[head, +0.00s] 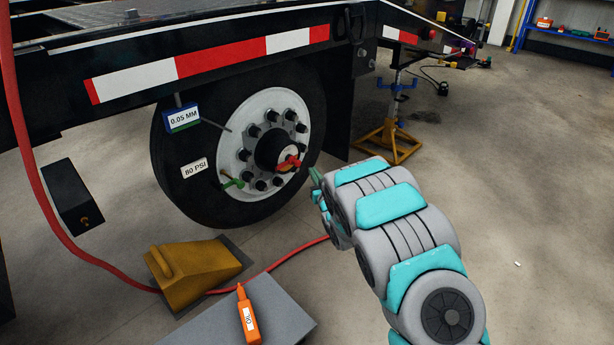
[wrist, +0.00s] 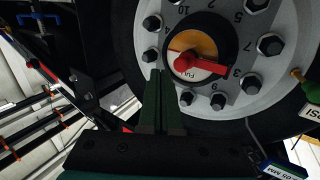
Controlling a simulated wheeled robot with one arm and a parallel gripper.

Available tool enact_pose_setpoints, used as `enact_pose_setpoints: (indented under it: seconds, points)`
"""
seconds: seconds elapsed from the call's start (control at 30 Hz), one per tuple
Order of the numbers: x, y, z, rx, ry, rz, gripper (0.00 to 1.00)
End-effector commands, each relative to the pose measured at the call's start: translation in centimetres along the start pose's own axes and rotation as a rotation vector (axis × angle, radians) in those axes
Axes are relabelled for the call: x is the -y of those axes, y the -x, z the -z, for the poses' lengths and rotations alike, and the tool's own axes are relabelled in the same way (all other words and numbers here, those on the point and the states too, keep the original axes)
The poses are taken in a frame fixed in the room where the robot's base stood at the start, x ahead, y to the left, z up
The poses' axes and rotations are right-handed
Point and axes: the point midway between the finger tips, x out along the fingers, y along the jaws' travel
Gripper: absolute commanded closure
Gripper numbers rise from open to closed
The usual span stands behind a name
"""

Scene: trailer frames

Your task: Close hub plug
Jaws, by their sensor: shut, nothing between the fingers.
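The wheel hub (head: 270,150) is a black cap at the centre of a white, bolted wheel. In the wrist view the hub (wrist: 198,22) appears rotated and has an orange and white round face with lettering. A red hub plug (wrist: 190,60) with a lever pointing right lies across this face; it also shows in the head view (head: 291,162). My gripper (wrist: 157,74) is shut and empty, its dark green fingers side by side below and left of the plug in the wrist view. In the head view my gripper (head: 315,175) is right of the hub, mostly hidden by my arm.
The tyre (head: 180,150) stands under the trailer frame with its striped tape. A yellow wheel chock (head: 195,272) and a grey box with an orange tool (head: 246,315) lie in front. A red hose crosses the floor. A jack stand (head: 390,135) is behind.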

Motion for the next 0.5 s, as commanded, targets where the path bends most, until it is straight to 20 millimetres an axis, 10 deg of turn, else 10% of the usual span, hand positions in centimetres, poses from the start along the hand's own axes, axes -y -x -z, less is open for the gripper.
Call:
enact_pose_setpoints:
  seconds: [0.5]
  points:
    - [-4.5,8.0,0.1,0.001,0.0,-0.002,1.0]
